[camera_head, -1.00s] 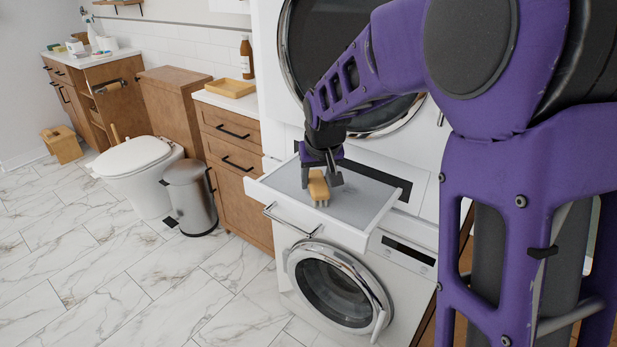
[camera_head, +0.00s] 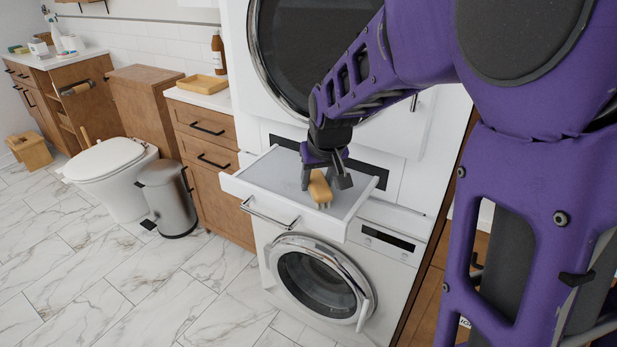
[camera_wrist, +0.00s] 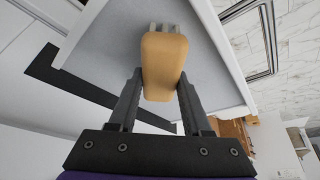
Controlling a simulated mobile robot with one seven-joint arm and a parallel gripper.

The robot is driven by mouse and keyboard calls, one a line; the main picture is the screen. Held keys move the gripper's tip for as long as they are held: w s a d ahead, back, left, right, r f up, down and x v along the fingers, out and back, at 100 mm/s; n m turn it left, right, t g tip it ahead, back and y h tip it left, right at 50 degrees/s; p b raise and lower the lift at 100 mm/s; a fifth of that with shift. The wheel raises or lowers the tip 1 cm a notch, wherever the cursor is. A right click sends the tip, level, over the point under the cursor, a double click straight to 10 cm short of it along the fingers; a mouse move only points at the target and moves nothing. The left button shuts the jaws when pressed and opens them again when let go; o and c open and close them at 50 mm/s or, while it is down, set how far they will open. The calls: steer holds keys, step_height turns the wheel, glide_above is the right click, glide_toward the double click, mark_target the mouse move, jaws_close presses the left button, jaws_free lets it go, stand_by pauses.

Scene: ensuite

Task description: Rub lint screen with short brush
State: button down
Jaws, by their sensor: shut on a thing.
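The short brush (camera_head: 319,186) has a tan wooden body and pale bristle tufts. My gripper (camera_head: 324,178) is shut on it, over the pulled-out drawer between the two machines. In the wrist view the brush (camera_wrist: 164,62) sits between my two fingers (camera_wrist: 160,100), bristles pointing away. The grey flat surface inside the drawer, seemingly the lint screen (camera_head: 275,168), lies below the brush; it also shows in the wrist view (camera_wrist: 115,60). The bristles appear at or just above this surface; I cannot tell if they touch.
The white drawer has a front handle (camera_head: 268,214) and raised edges. A front-loading washer (camera_head: 316,280) is below, a dryer door (camera_head: 310,50) above. A wooden cabinet (camera_head: 215,160), a steel bin (camera_head: 168,195) and a toilet (camera_head: 110,170) stand left. The marble floor in front is clear.

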mark_target(338, 202)
steer(key=shift+s+d, duration=0.75)
steer(key=shift+d, duration=0.3)
steer(key=shift+s+d, duration=0.75)
steer(key=shift+d, duration=0.25)
steer(key=shift+r+p, duration=2.05)
steer(key=shift+r, duration=1.05)
step_height(338, 202, up, 3)
steer(key=shift+p, duration=1.1)
